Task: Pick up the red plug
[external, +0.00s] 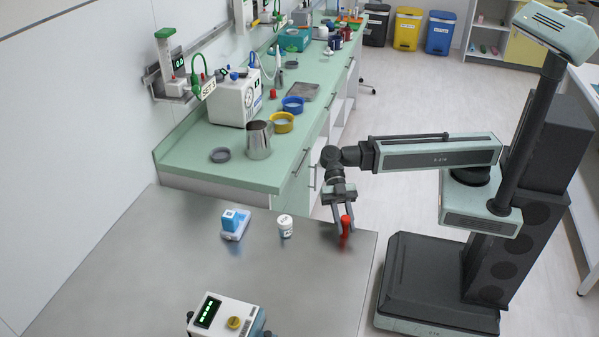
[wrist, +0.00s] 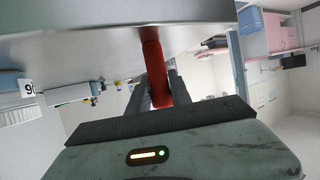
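The red plug (external: 346,230) stands upright near the right edge of the grey metal table (external: 290,290). My gripper (external: 344,218) points down at it, with its two fingers spread apart on either side of the plug's upper part. The gripper (wrist: 160,90) looks open.
A white labelled bottle (external: 285,226) and a blue block on a small tray (external: 235,225) stand left of the plug. A white device with a green display (external: 222,312) sits at the table's front. A green counter (external: 190,155) with equipment lies behind.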

